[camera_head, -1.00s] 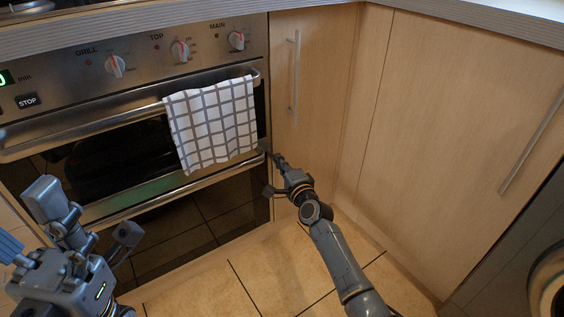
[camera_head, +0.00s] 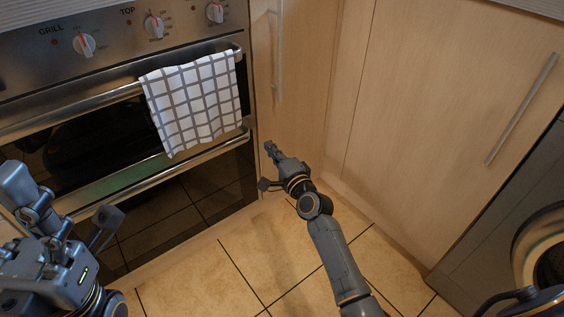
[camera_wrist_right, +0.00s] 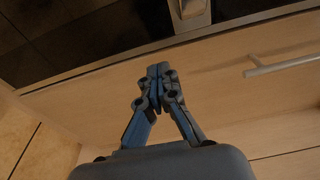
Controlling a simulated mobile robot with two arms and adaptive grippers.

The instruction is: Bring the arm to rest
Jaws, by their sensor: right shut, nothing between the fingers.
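My right gripper (camera_head: 269,149) is in front of the lower part of the wooden cabinet door, just right of the oven. Its fingers are closed together with nothing between them. It also shows in the right wrist view (camera_wrist_right: 158,72), where the fingertips meet. My right arm reaches up from the bottom of the head view over the tiled floor. My left gripper (camera_head: 62,205) is at the lower left, in front of the oven, with its fingers spread wide and nothing seen between them.
An oven (camera_head: 90,190) with a checked towel (camera_head: 195,105) on its handle is at the left. Wooden cabinet doors (camera_head: 430,110) with bar handles form a corner. A dark appliance with a round door (camera_head: 545,255) is at the right. The tiled floor (camera_head: 240,265) is clear.

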